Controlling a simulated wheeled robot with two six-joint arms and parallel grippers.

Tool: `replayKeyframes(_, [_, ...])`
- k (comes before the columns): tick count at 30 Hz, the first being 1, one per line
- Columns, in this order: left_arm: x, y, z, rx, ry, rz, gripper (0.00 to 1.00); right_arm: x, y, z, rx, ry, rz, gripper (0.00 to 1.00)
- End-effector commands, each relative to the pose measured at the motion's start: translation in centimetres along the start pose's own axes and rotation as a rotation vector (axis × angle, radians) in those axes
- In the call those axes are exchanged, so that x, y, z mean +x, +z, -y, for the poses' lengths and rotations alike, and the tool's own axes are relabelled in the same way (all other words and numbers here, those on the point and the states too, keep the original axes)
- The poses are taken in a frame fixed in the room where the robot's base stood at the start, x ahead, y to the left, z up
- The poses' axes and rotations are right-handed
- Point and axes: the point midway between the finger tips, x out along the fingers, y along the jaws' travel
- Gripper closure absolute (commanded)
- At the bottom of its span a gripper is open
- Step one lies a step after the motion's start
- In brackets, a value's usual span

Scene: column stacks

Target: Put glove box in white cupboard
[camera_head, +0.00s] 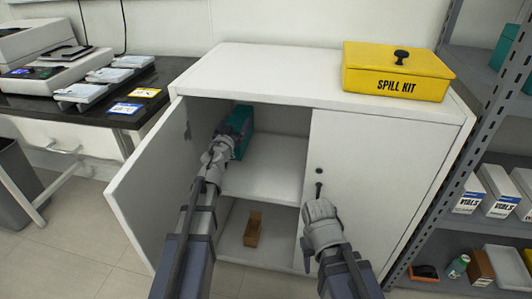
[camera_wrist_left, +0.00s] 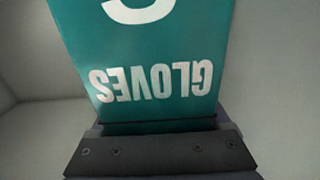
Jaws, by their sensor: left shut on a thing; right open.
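The white cupboard (camera_head: 386,168) stands in the middle of the head view with its left door (camera_head: 147,178) swung open and its right door shut. The teal glove box (camera_head: 242,127) is inside the cupboard, in the upper left above the middle shelf (camera_head: 265,170). My left gripper (camera_head: 226,140) is shut on it. The left wrist view shows the box's "GLOVES" label (camera_wrist_left: 150,82) upside down above the jaws. I cannot tell whether the box touches the shelf. My right gripper (camera_head: 318,198) is open and empty in front of the right door; its fingertips are near the handle.
A yellow spill kit box (camera_head: 397,72) sits on the cupboard top. A small brown object (camera_head: 253,229) stands on the cupboard's bottom. A black-topped bench (camera_head: 140,100) with devices is at left. A grey metal rack (camera_head: 479,120) with boxes stands at right.

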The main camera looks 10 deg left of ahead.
Motion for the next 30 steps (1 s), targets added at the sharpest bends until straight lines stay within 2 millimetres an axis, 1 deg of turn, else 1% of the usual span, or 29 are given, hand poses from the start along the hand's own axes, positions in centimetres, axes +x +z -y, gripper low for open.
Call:
replayKeyframes(1, [0.0,1.2,0.0,0.0,0.0,0.0,1.0,1.2,-0.1,0.1,0.001,0.0,0.0,0.5])
replayKeyframes(6, [0.0,3.9,0.0,0.0,0.0,0.0,1.0,3.9,-0.2,0.4,0.007,0.0,0.0,0.5])
replayKeyframes(9, [0.0,5.2,0.0,0.0,0.0,0.0,1.0,5.2,-0.3,0.5,0.009,0.0,-0.001,0.5])
replayKeyframes(12, [0.0,5.5,0.0,0.0,0.0,0.0,1.0,5.5,-0.3,0.6,0.009,0.0,-0.001,0.5])
replayKeyframes(17, [0.0,5.5,0.0,0.0,0.0,0.0,1.0,5.4,-0.3,0.5,0.009,0.0,-0.002,0.5])
replayKeyframes(20, [0.0,6.2,0.0,0.0,0.0,0.0,1.0,6.1,-0.4,0.6,0.008,0.0,-0.002,0.5])
replayKeyframes(27, [0.0,9.1,0.0,0.0,0.0,0.0,1.0,9.0,-0.6,0.9,0.008,0.0,-0.004,0.5])
replayKeyframes(30, [0.0,9.3,0.0,0.0,0.0,0.0,1.0,9.2,-0.6,0.9,0.008,0.0,-0.004,0.5])
